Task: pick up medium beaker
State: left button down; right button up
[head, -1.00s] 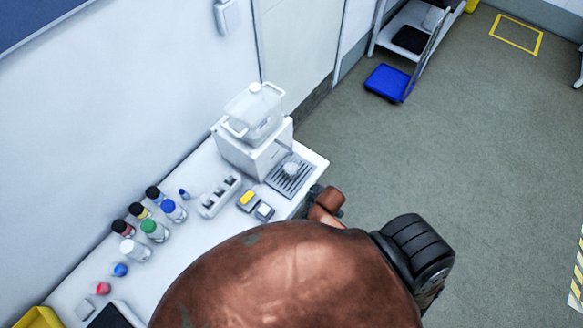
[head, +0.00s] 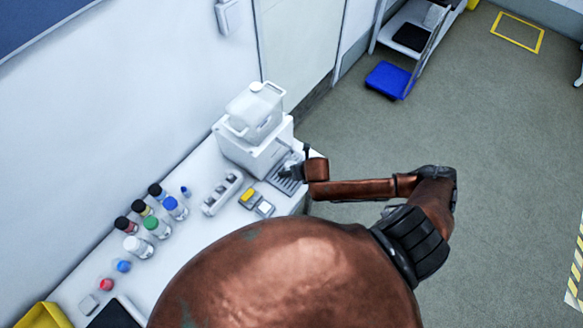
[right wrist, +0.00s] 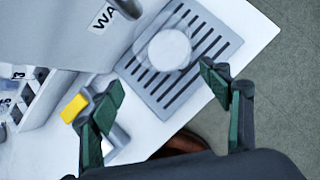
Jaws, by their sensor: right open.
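The beaker (right wrist: 168,50) is a round, clear vessel with a whitish inside, seen from above in the right wrist view. It stands on the grey slotted drip tray (right wrist: 214,48) of the white dispenser (head: 252,150). My right gripper (right wrist: 162,80) is open and empty, its two dark green fingers spread apart on the near side of the beaker, one towards each side. The fingers do not clearly touch it. In the head view my right arm reaches in over the tray and largely hides the beaker. My left gripper is not in view.
The dispenser's body (right wrist: 75,30) stands close beside the beaker. A white rack (head: 222,194) and a small yellow-and-grey device (head: 247,196) are left of the tray. Several capped bottles (head: 151,226) stand further left. The bench edge and open floor lie to the right.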

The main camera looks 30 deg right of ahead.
jog(key=d+n, duration=0.1)
jog(key=w+d+f+n, duration=0.1)
jog(key=shift+w+d, duration=0.15)
jog(key=shift+d, duration=0.2)
jog(key=shift+a+x, duration=0.15)
jog(key=shift+x, duration=1.6)
jog(key=shift+a+x, duration=0.2)
jog(key=shift+x, duration=1.55)
jog(key=shift+r, duration=0.1)
jog(key=shift+c, duration=0.6)
jog(key=c, duration=1.5)
jog(key=shift+o, duration=0.2)
jog(key=shift+r, duration=0.2)
